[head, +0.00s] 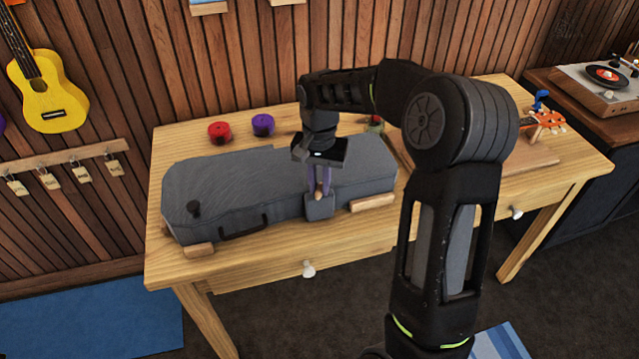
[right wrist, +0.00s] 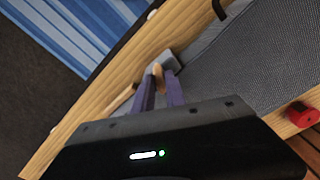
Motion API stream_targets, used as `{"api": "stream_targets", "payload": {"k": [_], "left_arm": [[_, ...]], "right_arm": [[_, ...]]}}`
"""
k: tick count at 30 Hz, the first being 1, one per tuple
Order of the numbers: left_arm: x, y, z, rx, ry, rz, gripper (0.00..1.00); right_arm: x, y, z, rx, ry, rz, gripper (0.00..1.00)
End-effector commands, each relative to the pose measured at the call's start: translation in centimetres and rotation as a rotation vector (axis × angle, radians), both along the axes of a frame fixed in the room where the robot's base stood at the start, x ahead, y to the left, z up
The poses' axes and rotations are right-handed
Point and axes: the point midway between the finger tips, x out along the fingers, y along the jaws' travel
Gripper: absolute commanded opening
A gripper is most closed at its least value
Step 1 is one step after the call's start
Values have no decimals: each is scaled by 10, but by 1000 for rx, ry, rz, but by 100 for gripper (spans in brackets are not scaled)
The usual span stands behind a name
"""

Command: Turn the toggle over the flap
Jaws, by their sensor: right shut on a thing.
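A grey ukulele case (head: 250,180) lies on the wooden table. A grey flap (head: 320,209) hangs over its front side. A small wooden toggle (head: 318,195) is at the flap, between the purple fingers of my right gripper (head: 319,188). In the right wrist view, the right gripper (right wrist: 160,82) is shut on the toggle (right wrist: 158,72), with the flap (right wrist: 173,60) just beyond it. The fingers partly hide the toggle, so I cannot tell its exact turn. My left gripper is not in view.
A wooden board (head: 540,158) lies to the right.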

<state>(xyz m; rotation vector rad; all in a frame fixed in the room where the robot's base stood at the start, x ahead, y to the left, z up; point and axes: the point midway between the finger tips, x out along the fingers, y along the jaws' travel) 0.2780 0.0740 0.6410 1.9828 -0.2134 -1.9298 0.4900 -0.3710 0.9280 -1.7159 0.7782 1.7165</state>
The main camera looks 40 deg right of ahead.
Motion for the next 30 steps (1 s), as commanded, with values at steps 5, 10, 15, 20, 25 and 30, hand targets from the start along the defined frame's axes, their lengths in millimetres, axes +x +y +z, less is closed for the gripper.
{"api": "stream_targets", "payload": {"k": [5, 10, 15, 20, 25, 30], "left_arm": [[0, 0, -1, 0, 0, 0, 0], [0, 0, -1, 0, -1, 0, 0], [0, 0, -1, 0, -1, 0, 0], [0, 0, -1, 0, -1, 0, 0], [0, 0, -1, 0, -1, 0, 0], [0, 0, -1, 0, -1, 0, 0]], "right_arm": [[1, 0, 1, -1, -2, 166, 0], [1, 0, 1, -1, -2, 310, 0], [0, -1, 1, -1, -2, 421, 0], [1, 0, 1, -1, -2, 488, 0], [1, -1, 1, -1, -3, 520, 0], [1, -1, 1, -2, -2, 527, 0]]}}
